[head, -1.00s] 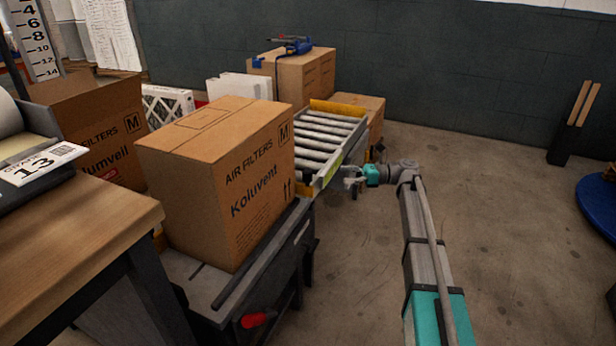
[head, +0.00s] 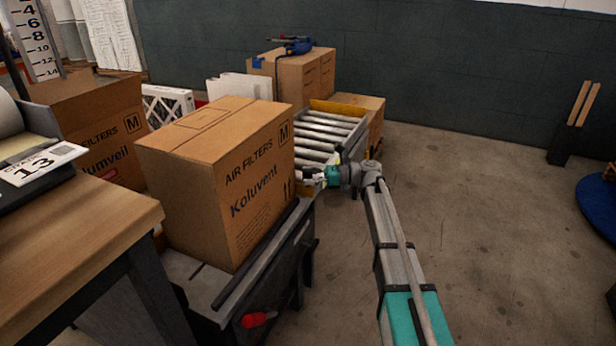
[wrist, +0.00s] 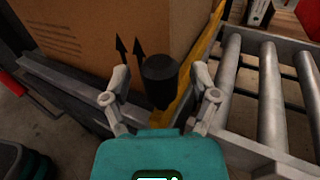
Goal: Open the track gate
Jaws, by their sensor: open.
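The yellow bar (wrist: 207,58), which looks like the track gate, stands between the large Koluvent carton and the roller track (wrist: 268,85) in the wrist view. A black cylindrical knob (wrist: 160,78) stands beside the bar, against the carton side. My gripper (wrist: 161,90) is open, with one finger on each side of the knob; I cannot tell whether they touch it.
The Koluvent carton (head: 215,170) sits on a dark bench (head: 205,290) right before the track. A red handle (head: 258,319) sticks out below the bench. More cartons (head: 300,75) stand behind the track.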

